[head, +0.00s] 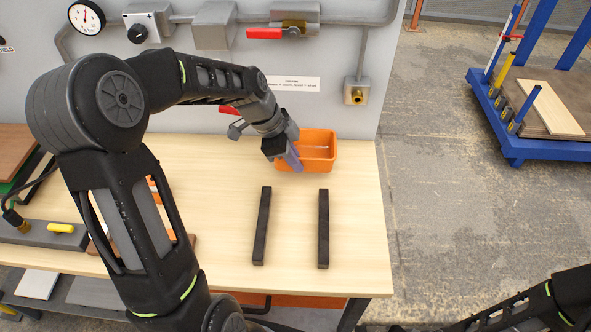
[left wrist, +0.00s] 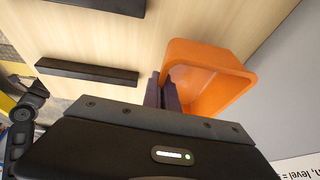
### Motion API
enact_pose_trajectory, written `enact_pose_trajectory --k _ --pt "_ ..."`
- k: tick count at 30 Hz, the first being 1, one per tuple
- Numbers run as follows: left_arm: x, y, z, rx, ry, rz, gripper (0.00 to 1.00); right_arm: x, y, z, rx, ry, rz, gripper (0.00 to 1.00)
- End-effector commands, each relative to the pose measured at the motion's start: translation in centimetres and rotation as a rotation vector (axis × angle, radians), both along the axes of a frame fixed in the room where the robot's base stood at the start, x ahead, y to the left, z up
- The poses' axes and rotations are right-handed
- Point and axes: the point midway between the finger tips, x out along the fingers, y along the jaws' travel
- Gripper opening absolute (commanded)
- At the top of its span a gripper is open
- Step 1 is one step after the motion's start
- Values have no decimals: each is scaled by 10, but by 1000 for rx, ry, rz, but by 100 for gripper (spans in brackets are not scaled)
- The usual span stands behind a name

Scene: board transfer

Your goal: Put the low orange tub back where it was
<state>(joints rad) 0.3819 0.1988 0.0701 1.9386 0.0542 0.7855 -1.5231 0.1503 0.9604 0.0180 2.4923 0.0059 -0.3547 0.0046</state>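The low orange tub (head: 318,152) is an open box near the back of the wooden table, close to the grey panel. It also shows in the left wrist view (left wrist: 225,85), with its inside partly visible. My left gripper (head: 294,160) is at the tub's left side. In the left wrist view its two dark purple fingers (left wrist: 164,92) are close together with the tub's near wall between them, so it looks shut on that wall. I cannot tell whether the tub's bottom touches the table.
Two black bars (head: 262,226) (head: 323,228) lie on the table (head: 360,230) in front of the tub, with bare wood between them. The grey panel (head: 340,50) with pipes and red-handled valves stands behind. A blue cart (head: 530,150) stands at the far right.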

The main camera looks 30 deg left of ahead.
Motion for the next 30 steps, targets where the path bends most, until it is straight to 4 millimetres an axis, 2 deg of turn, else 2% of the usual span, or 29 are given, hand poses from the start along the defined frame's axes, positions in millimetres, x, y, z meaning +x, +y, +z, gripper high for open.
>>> enact_pose_trajectory --k 9,20,28,30 --pt "-1 0 -35 -1 3 -1 0 -1 0 7 -2 3 0 0" --pt "0 0 -40 0 1 0 0 -1 0 3 -2 3 0 0" --pt "0 0 -39 0 1 0 22 0 0 4 -1 1 -1 0" --pt "0 0 -39 0 1 0 24 -1 0 4 -1 1 -1 0"
